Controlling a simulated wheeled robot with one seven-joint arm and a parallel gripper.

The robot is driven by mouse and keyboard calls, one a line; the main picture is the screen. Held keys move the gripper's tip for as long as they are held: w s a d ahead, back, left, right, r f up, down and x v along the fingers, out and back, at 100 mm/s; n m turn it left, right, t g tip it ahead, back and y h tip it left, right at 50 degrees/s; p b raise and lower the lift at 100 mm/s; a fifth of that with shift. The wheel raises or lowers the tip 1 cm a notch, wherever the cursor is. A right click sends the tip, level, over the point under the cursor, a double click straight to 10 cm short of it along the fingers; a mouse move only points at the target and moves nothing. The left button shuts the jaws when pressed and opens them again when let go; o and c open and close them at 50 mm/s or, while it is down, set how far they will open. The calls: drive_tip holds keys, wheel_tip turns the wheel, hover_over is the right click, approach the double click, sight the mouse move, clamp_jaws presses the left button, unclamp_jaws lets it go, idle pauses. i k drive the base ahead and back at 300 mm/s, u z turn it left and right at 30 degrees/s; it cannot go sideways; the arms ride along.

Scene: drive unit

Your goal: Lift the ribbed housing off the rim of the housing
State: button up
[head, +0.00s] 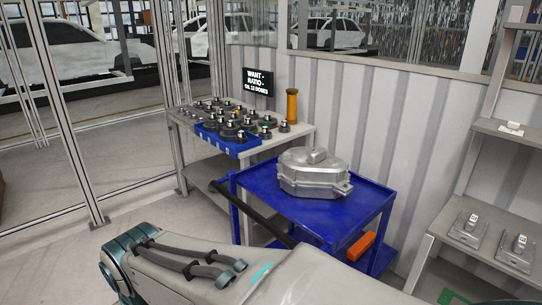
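A silver-grey metal housing (312,176) sits on the top of the blue cart (345,222). It has a rounded body, a raised boss on top and a flange around its lower edge with a lug at the right. I cannot tell at this size where a ribbed upper housing ends and a lower housing's rim begins. My gripper is not in view. Part of my own arm fills the bottom foreground, in front of the cart, and nothing of mine is seen touching the housing.
A grey workbench (297,132) behind the cart holds a blue tray (238,151) of gears and an orange cylinder (292,105). An orange object (361,246) lies on the cart's lower shelf. The cart's dark handle (240,206) points leftward. Shelving (478,246) stands at right.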

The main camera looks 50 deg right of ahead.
sight(300, 165)
drive_tip(key=z, duration=0.7)
drive_tip(key=i, duration=0.85)
drive_tip(key=z, duration=1.5)
drive_tip(key=i, duration=0.45)
drive_tip(key=z, duration=0.4)
